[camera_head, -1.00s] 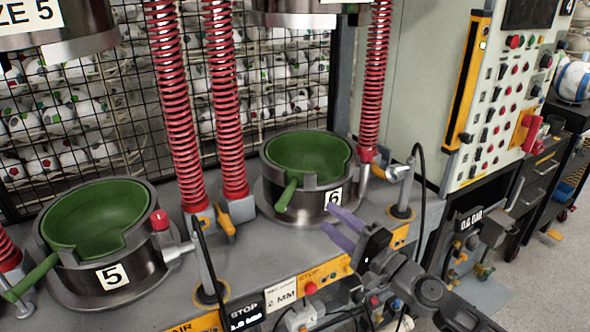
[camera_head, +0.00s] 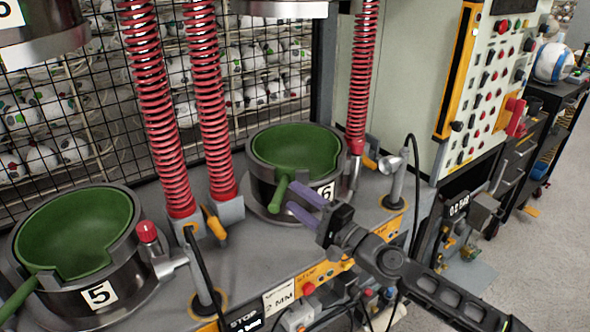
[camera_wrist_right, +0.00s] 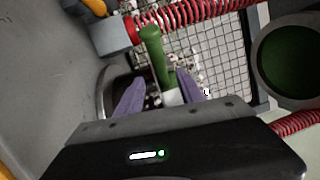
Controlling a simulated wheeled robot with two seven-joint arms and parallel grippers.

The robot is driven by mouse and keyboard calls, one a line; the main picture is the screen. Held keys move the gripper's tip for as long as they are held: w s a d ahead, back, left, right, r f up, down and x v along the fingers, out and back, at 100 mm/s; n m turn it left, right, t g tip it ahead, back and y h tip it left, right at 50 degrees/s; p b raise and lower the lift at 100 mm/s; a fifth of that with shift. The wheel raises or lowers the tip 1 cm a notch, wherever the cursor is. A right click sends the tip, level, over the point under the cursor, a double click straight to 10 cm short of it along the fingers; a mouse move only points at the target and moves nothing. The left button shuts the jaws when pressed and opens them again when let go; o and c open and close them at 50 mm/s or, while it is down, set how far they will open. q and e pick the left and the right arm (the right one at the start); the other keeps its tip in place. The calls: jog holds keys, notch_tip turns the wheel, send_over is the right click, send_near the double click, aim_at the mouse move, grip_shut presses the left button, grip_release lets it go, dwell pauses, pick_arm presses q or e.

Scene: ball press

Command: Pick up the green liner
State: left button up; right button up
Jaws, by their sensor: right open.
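A green liner (camera_head: 298,150) with a stick-like handle (camera_head: 280,194) sits in the round metal pot marked 6 (camera_head: 262,184). A second green liner (camera_head: 75,228) sits in the pot marked 5 (camera_head: 100,316) at the lower left. My right gripper (camera_head: 292,198), with purple fingers, is open beside the handle of the liner in pot 6. In the right wrist view, the green handle (camera_wrist_right: 154,55) shows between the two purple fingers (camera_wrist_right: 158,88); I cannot tell whether they touch it. My left gripper is not in view.
Red coil springs (camera_head: 213,110) stand left of pot 6, and another (camera_head: 361,85) stands behind it to the right. A metal post (camera_head: 395,185) is close to my right arm. A control panel (camera_head: 490,80) is at the right. A mesh fence (camera_head: 65,110) stands behind.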

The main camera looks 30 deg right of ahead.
aim_at(283, 185)
jog(key=x, duration=0.1)
jog(key=p+x, duration=0.1)
jog(key=x, duration=0.1)
jog(key=p+x, duration=0.1)
jog(key=x, duration=0.1)
jog(key=shift+s+r, duration=0.1)
jog(key=shift+r, duration=0.15)
jog(key=shift+a+f, duration=0.1)
jog(key=shift+c, duration=0.2)
grip_shut()
dwell(0.5)
dwell(1.0)
